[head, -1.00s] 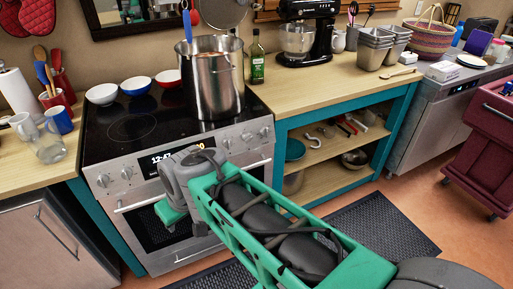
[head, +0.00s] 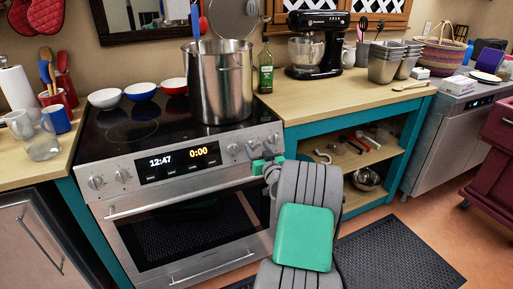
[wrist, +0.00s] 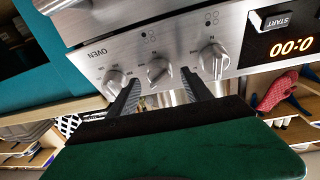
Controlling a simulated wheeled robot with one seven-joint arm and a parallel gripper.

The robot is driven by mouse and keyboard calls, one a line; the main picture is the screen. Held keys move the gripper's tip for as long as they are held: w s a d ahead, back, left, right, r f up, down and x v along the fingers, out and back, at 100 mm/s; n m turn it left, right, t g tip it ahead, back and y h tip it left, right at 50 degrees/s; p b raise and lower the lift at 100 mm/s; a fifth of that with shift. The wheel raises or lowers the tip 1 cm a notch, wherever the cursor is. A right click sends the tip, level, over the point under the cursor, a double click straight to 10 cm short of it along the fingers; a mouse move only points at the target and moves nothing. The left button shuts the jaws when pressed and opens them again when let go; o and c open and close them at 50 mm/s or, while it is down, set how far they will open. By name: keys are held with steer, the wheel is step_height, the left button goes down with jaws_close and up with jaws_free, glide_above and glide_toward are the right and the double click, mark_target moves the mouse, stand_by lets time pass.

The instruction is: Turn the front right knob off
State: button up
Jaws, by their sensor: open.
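The stove (head: 180,185) has silver knobs on its front panel, a pair on the left and three on the right of the clock. The right-hand group shows a knob nearest the clock (head: 233,149) and one at the far right (head: 274,139). My gripper (head: 262,160) is at this group, partly covering the panel below it. In the wrist view, which looks upside down, my gripper (wrist: 161,78) is open, with the middle knob (wrist: 158,71) between its fingertips in the picture. Contact cannot be told. Another knob (wrist: 213,61) and the OVEN-side knob (wrist: 115,81) lie outside the fingers.
A large steel pot (head: 222,85) stands on the right of the cooktop. Three bowls, including a blue one (head: 139,89), sit at the back left. The oven door handle (head: 180,198) runs just below the panel. An oil bottle (head: 265,70) stands on the counter to the right.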

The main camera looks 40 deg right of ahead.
steer(key=shift+w+d, duration=0.2)
steer(key=shift+w, duration=0.3)
jaws_close()
